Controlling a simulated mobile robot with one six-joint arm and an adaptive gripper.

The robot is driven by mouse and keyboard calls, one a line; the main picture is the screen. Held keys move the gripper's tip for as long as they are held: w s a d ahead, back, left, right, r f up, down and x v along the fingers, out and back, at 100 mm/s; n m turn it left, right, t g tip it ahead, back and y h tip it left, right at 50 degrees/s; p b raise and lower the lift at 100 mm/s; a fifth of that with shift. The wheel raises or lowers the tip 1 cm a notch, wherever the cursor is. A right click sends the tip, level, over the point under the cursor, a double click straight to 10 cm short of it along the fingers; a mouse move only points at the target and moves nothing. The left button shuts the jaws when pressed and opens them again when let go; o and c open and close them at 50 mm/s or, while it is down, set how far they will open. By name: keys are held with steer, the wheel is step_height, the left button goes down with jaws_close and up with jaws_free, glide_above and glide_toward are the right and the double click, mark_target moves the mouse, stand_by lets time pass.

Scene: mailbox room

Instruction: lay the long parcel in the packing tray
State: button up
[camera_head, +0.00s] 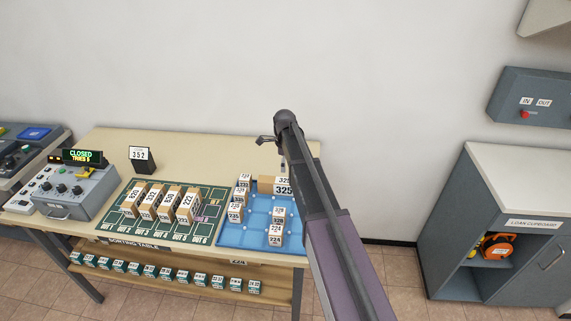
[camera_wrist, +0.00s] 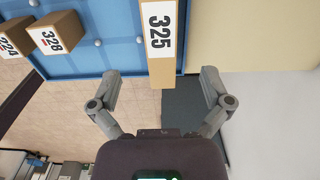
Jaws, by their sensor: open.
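A long brown parcel labelled 325 (camera_head: 265,186) lies at the back right of the blue tray (camera_head: 240,236), partly hidden by my arm. In the wrist view, the long parcel (camera_wrist: 162,45) runs up out of frame along one edge of the blue tray (camera_wrist: 110,55), and its near end sticks out past the tray's blue border. My gripper (camera_wrist: 162,88) is open and empty, with its two fingers spread wide on either side of the parcel's near end. The wrist view does not clearly show how high the gripper is above it. No separate container labelled as a packing tray is readable.
Several smaller boxes, including 328 (camera_wrist: 57,35) and 224 (camera_wrist: 14,38), stand on the blue tray. A green sorting board (camera_head: 175,213) with several boxes is to its left. A control box (camera_head: 75,190) stands further left, and a grey cupboard (camera_head: 500,225) stands right.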

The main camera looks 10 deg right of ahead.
steer(key=shift+s, duration=0.1)
steer(key=s+n, duration=2.1)
steer(key=s, duration=0.8)
steer(key=shift+d+n, duration=0.15)
steer(key=shift+n, duration=0.15)
